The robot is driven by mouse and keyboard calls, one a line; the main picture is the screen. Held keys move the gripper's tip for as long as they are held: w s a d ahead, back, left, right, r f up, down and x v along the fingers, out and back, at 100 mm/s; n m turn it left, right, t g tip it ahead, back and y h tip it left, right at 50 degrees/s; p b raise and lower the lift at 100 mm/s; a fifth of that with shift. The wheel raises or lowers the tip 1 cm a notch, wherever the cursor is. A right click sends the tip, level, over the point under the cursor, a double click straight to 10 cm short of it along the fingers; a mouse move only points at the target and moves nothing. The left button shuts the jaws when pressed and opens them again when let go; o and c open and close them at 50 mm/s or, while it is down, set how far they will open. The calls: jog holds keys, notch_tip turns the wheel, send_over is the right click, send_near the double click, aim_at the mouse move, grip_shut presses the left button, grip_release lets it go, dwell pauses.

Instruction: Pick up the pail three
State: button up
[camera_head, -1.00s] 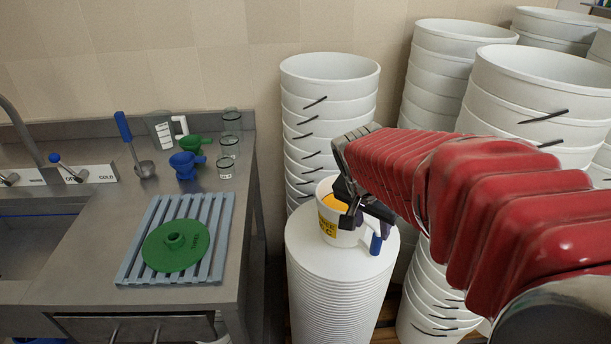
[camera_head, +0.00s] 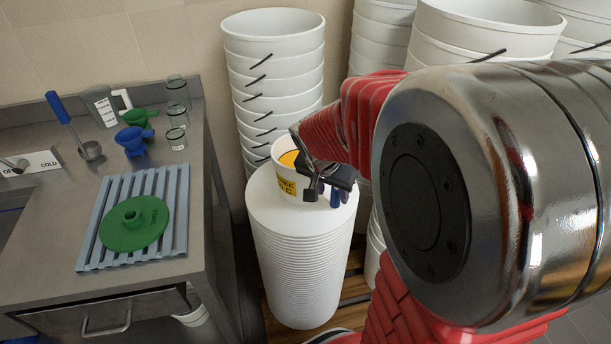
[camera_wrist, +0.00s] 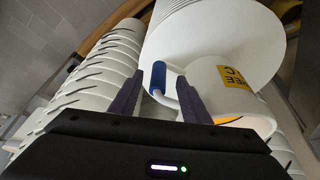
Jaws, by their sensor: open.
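The pail (camera_head: 286,177) is small and white, with a yellow label and yellow-orange inside. It stands upright on top of a tall stack of white lids or discs (camera_head: 305,235). My gripper (camera_head: 322,190) is open at the pail's right side and hides part of it. In the wrist view the pail (camera_wrist: 222,78) is right of the fingers. Its handle, with a blue grip (camera_wrist: 157,80), lies between or just beyond the two dark purple fingers of my gripper (camera_wrist: 168,82); contact cannot be told.
Stacked large white buckets (camera_head: 272,75) stand close behind, with more stacks (camera_head: 490,35) at right. A steel sink counter (camera_head: 190,220) at left holds a slatted rack (camera_head: 90,245) with a green disc (camera_head: 130,224), funnels, a ladle and glasses. My arm covers the right side.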

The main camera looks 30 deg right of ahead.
aim_at(335, 196)
jog(key=shift+d+x, duration=0.15)
jog(key=shift+x, duration=1.15)
jog(key=shift+d+x, duration=0.1)
jog(key=shift+x, duration=1.15)
jog(key=shift+w+r, duration=0.1)
jog(key=shift+c, duration=0.3)
grip_shut()
